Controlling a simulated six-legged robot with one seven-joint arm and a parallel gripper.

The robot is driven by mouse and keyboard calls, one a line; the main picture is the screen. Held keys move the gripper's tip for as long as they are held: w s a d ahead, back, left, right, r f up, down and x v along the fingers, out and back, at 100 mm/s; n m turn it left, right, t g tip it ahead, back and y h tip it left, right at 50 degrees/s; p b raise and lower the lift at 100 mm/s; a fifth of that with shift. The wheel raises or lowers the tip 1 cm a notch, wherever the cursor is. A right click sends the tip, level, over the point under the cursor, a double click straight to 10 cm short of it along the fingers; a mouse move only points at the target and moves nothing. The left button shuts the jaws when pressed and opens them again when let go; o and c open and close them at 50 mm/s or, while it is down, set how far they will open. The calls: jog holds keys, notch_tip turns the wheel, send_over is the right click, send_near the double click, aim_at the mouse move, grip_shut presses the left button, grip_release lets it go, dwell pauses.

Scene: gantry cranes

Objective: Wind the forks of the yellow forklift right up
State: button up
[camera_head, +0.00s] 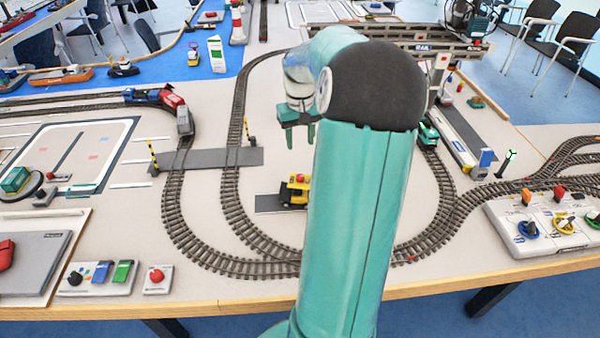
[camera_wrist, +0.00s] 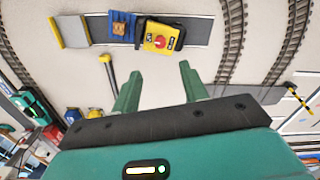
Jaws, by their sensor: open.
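The yellow forklift (camera_head: 296,191) stands on a dark strip inside the track loop in the head view, its right side hidden by my arm. In the wrist view the forklift (camera_wrist: 152,45) is seen from above at the top, with a red knob (camera_wrist: 160,41) on it. A blue piece with a brown load (camera_wrist: 122,27) sits to its left; I cannot make out the forks or their height. My gripper (camera_head: 300,137) is open and empty, above and apart from the forklift. In the wrist view its fingertips (camera_wrist: 160,72) point toward the forklift.
Curved track (camera_head: 178,215) surrounds the forklift's strip. A level crossing (camera_head: 208,160) with striped barrier posts lies to the left. In the wrist view a dark post (camera_wrist: 108,75) stands left of my fingers, and a grey and yellow plate (camera_wrist: 71,32) lies at the strip's left end.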

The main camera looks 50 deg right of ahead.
aim_at(300, 176)
notch_tip(300, 176, down, 13)
jog(key=shift+f, duration=0.1)
dwell(0.3)
grip_shut()
